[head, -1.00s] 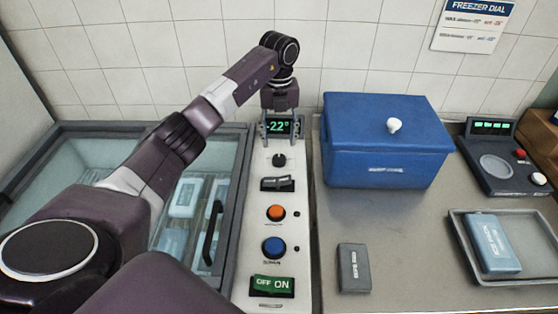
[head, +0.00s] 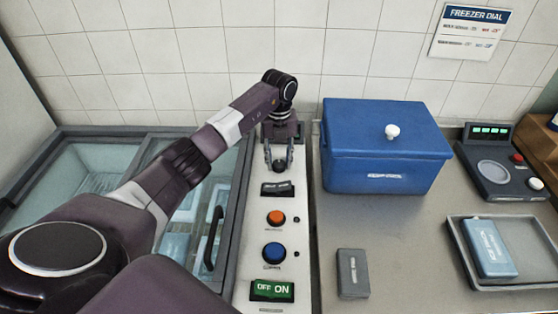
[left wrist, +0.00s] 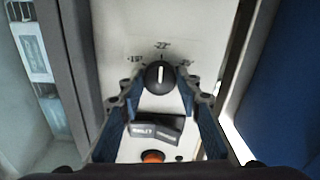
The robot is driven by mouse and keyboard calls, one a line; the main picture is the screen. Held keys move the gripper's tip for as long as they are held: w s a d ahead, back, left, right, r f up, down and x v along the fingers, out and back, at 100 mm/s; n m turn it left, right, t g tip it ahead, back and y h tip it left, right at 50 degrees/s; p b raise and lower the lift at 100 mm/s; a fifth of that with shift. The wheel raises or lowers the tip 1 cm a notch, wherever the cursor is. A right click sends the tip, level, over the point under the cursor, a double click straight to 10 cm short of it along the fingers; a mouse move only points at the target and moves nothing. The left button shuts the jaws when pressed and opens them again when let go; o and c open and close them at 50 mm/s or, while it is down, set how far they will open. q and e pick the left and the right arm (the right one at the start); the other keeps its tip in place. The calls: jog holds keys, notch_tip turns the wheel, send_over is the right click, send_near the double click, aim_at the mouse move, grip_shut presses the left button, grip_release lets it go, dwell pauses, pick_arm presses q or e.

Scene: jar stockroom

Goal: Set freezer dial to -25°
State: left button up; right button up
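The freezer dial is a small black round knob on the white control panel (head: 241,272). In the left wrist view the dial (left wrist: 159,77) has a white pointer line turned straight up, at the mark that reads -22°. A mark to its left looks like -19°, and one to its right looks like -25°, partly blurred. My left gripper (head: 279,161) is over the dial, pointing down. Its two fingers stand open on either side of the knob, with gaps showing in the left wrist view. The green readout is hidden behind the gripper in the head view. My right gripper is not seen.
Below the dial are a black rocker switch (head: 277,189), an orange button (head: 276,217), a blue button (head: 274,252) and a green OFF/ON switch (head: 272,291). A blue lidded box (head: 384,165) stands close on the right. The glass-topped freezer is on the left.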

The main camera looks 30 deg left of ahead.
pick_arm(q)
jog(key=c, duration=0.6)
jog(key=shift+m, duration=0.4)
jog(key=shift+a+m+b, duration=0.1)
jog(key=shift+m+b, duration=0.55)
jog(key=shift+m, duration=0.35)
jog(key=m+b, duration=0.1)
jog(key=m, duration=0.2)
jog(key=shift+m, duration=0.3)
jog(key=m+b, duration=0.1)
jog(key=m, duration=0.1)
jog(key=shift+m, duration=0.3)
jog(key=shift+m+b, duration=0.45)
jog(key=shift+m, duration=0.95)
jog(key=shift+r, duration=0.1)
